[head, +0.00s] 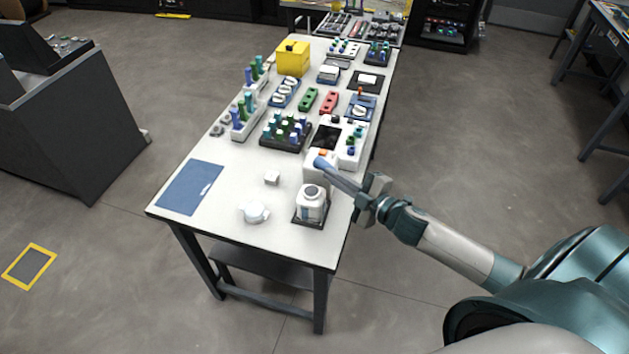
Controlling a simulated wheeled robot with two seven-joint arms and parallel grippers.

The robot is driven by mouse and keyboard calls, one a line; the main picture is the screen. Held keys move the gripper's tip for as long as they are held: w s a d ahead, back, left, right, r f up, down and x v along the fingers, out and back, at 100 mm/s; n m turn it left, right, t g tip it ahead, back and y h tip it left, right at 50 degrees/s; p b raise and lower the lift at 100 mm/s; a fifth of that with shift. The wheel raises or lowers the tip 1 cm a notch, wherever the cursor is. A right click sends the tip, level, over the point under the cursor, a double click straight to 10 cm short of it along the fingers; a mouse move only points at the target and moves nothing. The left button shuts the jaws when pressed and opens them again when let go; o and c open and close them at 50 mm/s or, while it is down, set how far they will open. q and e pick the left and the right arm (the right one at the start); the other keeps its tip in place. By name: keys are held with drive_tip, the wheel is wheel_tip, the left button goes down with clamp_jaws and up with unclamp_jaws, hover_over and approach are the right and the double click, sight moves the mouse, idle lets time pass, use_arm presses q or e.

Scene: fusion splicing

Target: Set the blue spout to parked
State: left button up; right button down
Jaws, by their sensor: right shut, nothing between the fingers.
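A blue bar-shaped piece (322,164), which looks like the blue spout, shows at the white device (313,180) near the table's right edge. The device has an orange patch on top. My right gripper (345,182) comes in from the right, shut and empty, with its fingers pointing at the device. My left gripper is not in view.
A white bottle-like container (312,203) stands on a dark tray close in front. A round white item (254,212), a small white block (272,178) and a blue mat (188,188) lie to the left. Racks of coloured pegs (286,131) and a yellow box (292,58) stand farther back.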

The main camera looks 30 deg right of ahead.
drive_tip(key=shift+w+d+n+g+y+b, duration=0.2)
drive_tip(key=shift+d+n+g+y+b, duration=0.2)
drive_tip(key=shift+d+n+y, duration=0.25)
drive_tip(key=shift+w+d+n+g+y+b, duration=0.25)
drive_tip(key=shift+d+n+y+b, duration=0.15)
drive_tip(key=shift+d+y, duration=0.45)
drive_tip(key=shift+w+d+n+g+y+b, duration=0.2)
drive_tip(key=shift+d+n+g+y+b, duration=0.2)
drive_tip(key=shift+d+n+y, duration=0.3)
drive_tip(key=shift+d, duration=0.15)
